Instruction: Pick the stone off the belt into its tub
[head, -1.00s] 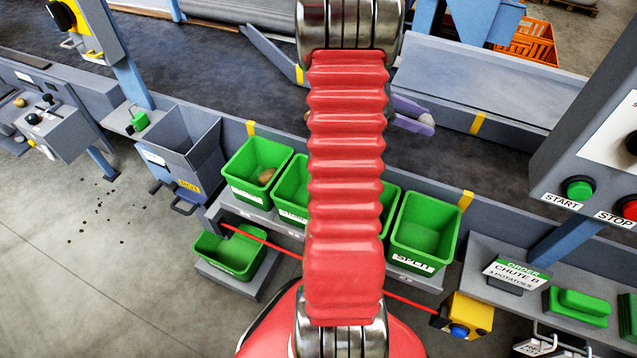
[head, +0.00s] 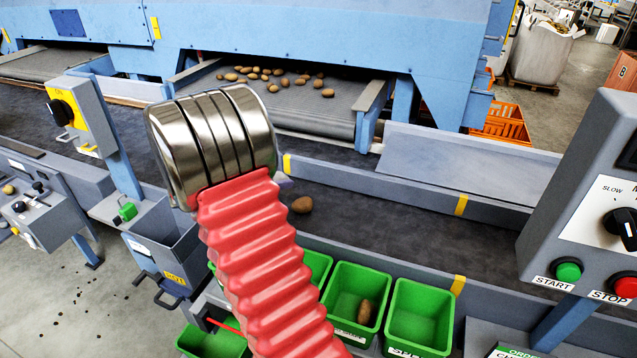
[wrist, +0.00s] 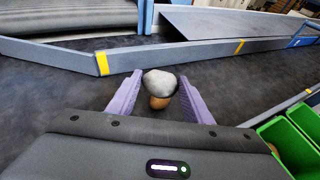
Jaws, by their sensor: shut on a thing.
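The stone (wrist: 159,81), pale grey and rounded, sits between the tips of my gripper's purple fingers (wrist: 155,96) in the wrist view. My gripper is shut on it, over the dark belt (wrist: 60,95). A brown potato (wrist: 160,102) shows just below the stone in that view; it seems to lie on the belt. In the head view my arm hides the stone and nearly all of the gripper. Green tubs line the belt's near side: one (head: 384,283) holds a potato, and the right one (head: 445,290) looks empty. The stone's tub label cannot be read.
A potato (head: 301,204) lies on the belt right of my arm. Several potatoes lie on the feeder (head: 300,97) behind. Low grey side walls with yellow marks edge the belt. A control box (head: 590,200) stands at the right, a grey bin (head: 160,250) at the left.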

